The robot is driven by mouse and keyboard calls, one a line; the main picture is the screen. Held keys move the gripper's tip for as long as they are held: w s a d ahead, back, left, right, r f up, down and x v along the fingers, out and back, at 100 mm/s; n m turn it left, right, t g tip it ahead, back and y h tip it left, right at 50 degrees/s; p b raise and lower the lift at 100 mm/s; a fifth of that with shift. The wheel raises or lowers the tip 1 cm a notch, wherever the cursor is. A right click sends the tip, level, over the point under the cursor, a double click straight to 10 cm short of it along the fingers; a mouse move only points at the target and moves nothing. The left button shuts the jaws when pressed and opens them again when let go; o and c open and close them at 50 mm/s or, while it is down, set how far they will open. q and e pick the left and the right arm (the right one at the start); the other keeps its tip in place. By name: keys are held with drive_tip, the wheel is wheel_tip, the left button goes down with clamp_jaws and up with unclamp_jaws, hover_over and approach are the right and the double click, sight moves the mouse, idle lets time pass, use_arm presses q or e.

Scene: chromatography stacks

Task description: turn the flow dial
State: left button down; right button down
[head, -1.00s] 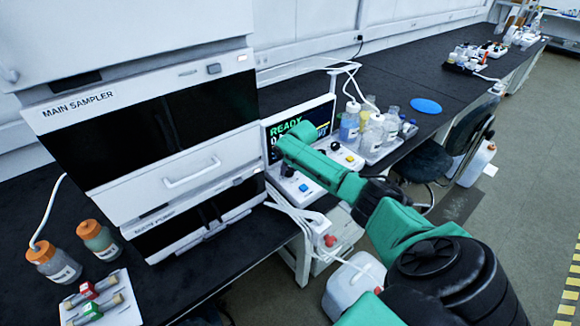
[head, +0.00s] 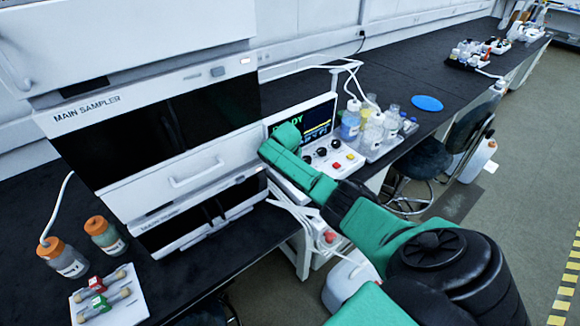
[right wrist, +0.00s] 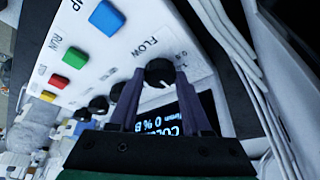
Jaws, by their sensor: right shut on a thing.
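The flow dial (right wrist: 160,73) is a black knob with a white mark, beside the word FLOW on a white control panel (right wrist: 105,60). In the right wrist view my right gripper (right wrist: 158,78) has its two dark fingers on either side of the dial, shut on it. In the head view the panel (head: 327,178) shows below a screen, and my green right wrist covers the dial and the fingers. My left gripper is in neither current view.
A blue button (right wrist: 107,17), a green button (right wrist: 75,58) and other black knobs (right wrist: 98,104) sit close by on the panel. The main sampler (head: 110,185) stands left of my right wrist. White tubes (head: 290,208) hang below the panel. Bottles (head: 372,130) stand to the right.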

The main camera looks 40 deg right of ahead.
idle(0.3)
drive_tip(key=shift+c, duration=1.8)
unclamp_jaws()
drive_tip(key=p+v, duration=0.1)
drive_tip(key=v, duration=0.3)
drive_tip(key=shift+r, duration=0.4)
drive_tip(key=v, duration=0.9)
drive_tip(key=shift+r, duration=0.4)
drive_tip(key=shift+s+a+f, duration=0.1)
drive_tip(key=shift+s, duration=0.1)
